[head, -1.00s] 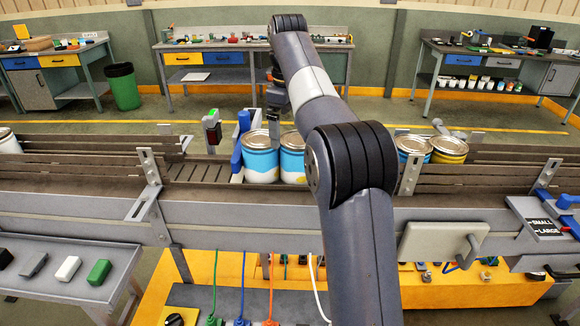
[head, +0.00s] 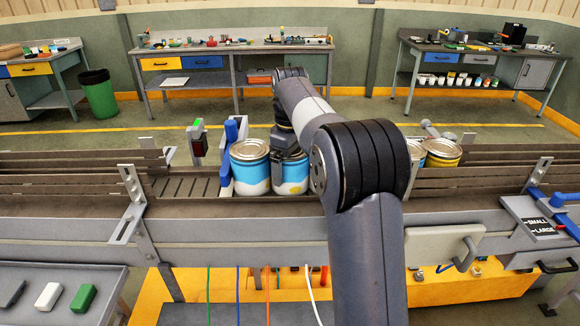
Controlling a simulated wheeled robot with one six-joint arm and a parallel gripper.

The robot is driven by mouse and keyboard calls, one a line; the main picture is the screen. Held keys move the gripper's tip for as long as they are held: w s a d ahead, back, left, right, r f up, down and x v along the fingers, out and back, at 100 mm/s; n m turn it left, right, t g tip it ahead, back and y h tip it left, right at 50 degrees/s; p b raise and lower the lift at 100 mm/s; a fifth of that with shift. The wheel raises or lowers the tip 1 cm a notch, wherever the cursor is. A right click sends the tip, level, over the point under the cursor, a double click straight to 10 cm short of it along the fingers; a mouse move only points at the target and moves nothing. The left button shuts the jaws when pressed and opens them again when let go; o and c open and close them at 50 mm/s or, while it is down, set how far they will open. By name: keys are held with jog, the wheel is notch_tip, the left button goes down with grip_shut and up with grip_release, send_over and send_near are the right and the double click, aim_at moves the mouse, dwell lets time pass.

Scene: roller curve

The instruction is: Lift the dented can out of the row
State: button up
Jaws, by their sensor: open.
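A row of cans stands on the conveyor (head: 195,187). At its left end is a blue and white can (head: 249,172) with a silver lid. Right beside it is a second blue and white can (head: 289,182). My gripper (head: 285,158) is open and low over this second can, with a dark finger showing between the two cans. My arm covers the middle of the row. Past it stand a partly hidden blue can (head: 415,152) and a yellow can (head: 442,154). I cannot make out a dent on any can.
A blue stop (head: 228,150) stands just left of the row, with a red and green sensor post (head: 198,142) beside it. Metal side rails with brackets (head: 132,190) edge the conveyor. A clamp handle (head: 438,132) lies behind the right cans. Workbenches stand far behind.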

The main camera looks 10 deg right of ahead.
jog(key=shift+f, duration=0.15)
jog(key=shift+c, duration=0.6)
jog(key=c, duration=0.8)
